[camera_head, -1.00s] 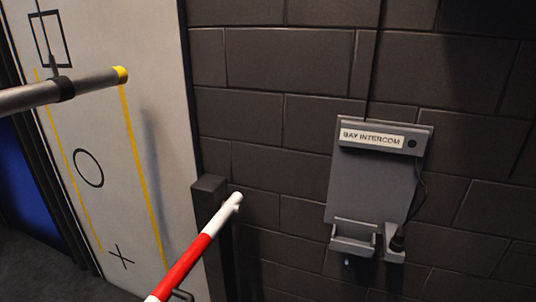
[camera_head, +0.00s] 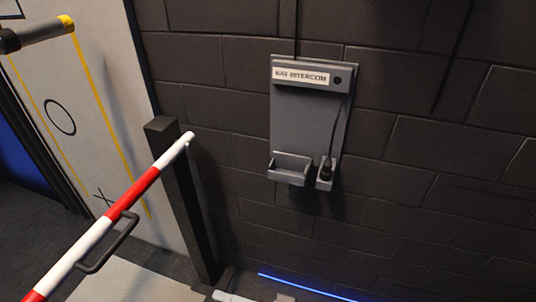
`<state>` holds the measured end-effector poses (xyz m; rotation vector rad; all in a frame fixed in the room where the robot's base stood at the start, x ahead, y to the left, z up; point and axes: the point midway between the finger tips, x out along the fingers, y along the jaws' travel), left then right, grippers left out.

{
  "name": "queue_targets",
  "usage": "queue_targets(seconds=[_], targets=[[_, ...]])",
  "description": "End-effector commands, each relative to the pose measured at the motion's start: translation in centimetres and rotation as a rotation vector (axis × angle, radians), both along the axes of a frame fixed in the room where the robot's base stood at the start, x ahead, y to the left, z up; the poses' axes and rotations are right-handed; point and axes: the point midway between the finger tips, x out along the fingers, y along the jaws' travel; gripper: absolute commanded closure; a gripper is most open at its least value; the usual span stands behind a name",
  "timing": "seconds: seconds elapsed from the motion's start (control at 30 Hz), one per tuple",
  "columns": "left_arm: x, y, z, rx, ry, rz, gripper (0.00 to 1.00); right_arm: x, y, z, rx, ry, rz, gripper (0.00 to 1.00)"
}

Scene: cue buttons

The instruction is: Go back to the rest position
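No gripper of mine shows in the head view, so I cannot see whether either is open or shut. No cue button can be made out here. A grey wall panel labelled as an intercom (camera_head: 310,115) hangs on the dark block wall, with a small tray and a holder with a dark corded item at its lower edge.
A red and white striped barrier bar (camera_head: 118,212) with a dark handle slopes up to a dark post (camera_head: 185,200). A grey bar with a yellow end (camera_head: 38,33) crosses a pale panel (camera_head: 105,120) with printed shapes. A blue light strip (camera_head: 315,287) runs low by the wall.

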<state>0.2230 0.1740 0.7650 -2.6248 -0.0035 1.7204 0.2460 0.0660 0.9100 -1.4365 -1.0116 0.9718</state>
Motion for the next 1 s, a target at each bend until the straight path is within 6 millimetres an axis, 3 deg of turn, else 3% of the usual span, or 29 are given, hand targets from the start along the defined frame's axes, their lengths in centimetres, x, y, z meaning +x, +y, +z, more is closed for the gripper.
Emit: queue_targets(seconds=[0.03, 0.17, 0.27, 0.47, 0.6, 0.7, 0.83, 1.0], targets=[[0.0, 0.0, 1.8, 0.000, -0.006, 0.000, 0.50, -0.3, -0.4, 0.4, -0.079, -0.005, -0.004, 0.50], [0.0, 0.0, 4.4, 0.000, -0.015, 0.000, 0.50, -0.8, -2.3, -0.8, -0.312, -0.007, -0.011, 0.50], [0.1, 0.0, 6.8, 0.000, -0.023, 0.000, 0.50, -1.0, -5.0, -1.7, -0.526, -0.010, -0.029, 0.50], [0.8, 0.0, 11.7, 0.000, -0.039, 0.000, 0.50, -0.9, -13.3, -2.0, -0.988, -0.025, -0.090, 0.50], [1.4, -0.1, 14.5, 0.000, -0.051, 0.000, 0.50, -0.6, -19.2, -0.3, -1.256, -0.045, -0.138, 0.50], [1.8, -0.1, 15.8, 0.000, -0.058, 0.000, 0.50, -0.4, -22.2, 0.9, -1.387, -0.060, -0.163, 0.50], [2.0, -0.1, 16.5, 0.000, -0.062, 0.000, 0.50, -0.3, -24.2, 1.8, -1.478, -0.070, -0.180, 0.50], [1.9, -0.1, 16.4, 0.000, -0.061, 0.000, 0.50, -0.4, -24.7, 1.8, -1.498, -0.072, -0.182, 0.50]])
